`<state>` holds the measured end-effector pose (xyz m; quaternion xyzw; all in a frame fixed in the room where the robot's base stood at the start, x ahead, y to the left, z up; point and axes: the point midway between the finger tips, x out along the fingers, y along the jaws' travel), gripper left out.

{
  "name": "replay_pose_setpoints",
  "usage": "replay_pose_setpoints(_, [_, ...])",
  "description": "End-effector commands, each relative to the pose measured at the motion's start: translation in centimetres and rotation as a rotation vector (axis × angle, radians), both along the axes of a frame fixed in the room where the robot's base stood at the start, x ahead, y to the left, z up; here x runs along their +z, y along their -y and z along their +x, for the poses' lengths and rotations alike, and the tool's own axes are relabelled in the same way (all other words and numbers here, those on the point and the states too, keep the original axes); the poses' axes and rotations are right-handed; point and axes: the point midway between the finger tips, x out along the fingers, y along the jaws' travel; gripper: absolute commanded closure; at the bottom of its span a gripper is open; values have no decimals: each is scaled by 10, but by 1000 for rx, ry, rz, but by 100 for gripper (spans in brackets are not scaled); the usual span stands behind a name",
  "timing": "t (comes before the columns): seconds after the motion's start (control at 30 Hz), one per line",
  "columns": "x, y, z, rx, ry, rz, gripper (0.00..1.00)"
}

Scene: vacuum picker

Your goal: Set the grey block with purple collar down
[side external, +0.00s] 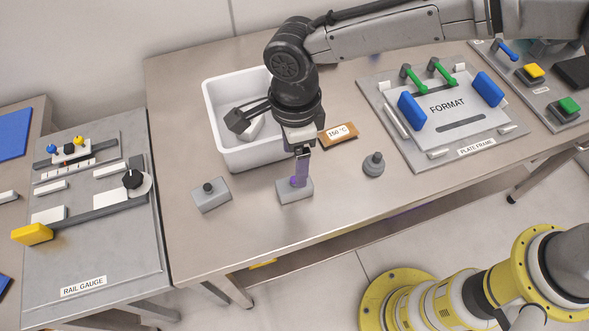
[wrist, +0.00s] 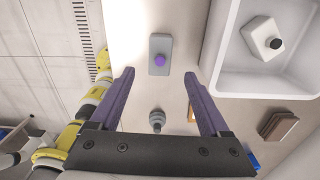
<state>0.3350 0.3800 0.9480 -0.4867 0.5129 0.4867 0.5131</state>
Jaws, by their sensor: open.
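The grey block with purple collar (side external: 294,190) stands upright on the metal table near its front edge. In the wrist view it (wrist: 159,56) shows from above, with the purple round part in its middle. My gripper (side external: 301,180) points down over the block, its purple fingers just at the purple collar. In the wrist view my gripper (wrist: 158,72) is open, one finger on each side of the block with clear gaps. Neither finger appears to touch it. In the side view, the near finger hides part of the collar.
A grey block with a black knob (side external: 211,195) stands to the left. A grey round peg (side external: 374,163) stands to the right. A white bin (side external: 236,154) behind holds a white block (wrist: 259,41).

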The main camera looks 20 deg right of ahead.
Motion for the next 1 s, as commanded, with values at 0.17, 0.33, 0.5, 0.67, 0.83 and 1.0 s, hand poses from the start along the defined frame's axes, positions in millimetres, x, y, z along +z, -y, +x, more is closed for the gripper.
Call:
replay_pose_setpoints(0.17, [29, -1, 1, 0, 2, 2, 20])
replay_pose_setpoints(0.33, [41, 0, 0, 0, 0, 0, 20])
replay_pose_setpoints(0.5, [43, 0, 0, 0, 0, 0, 20])
replay_pose_setpoints(0.67, [47, 5, 2, 10, 3, 4, 20])
replay_pose_setpoints(0.83, [83, 52, 13, 147, 44, 36, 20])
replay_pose_setpoints(1.0, [133, 141, 10, 421, 132, 55, 20])
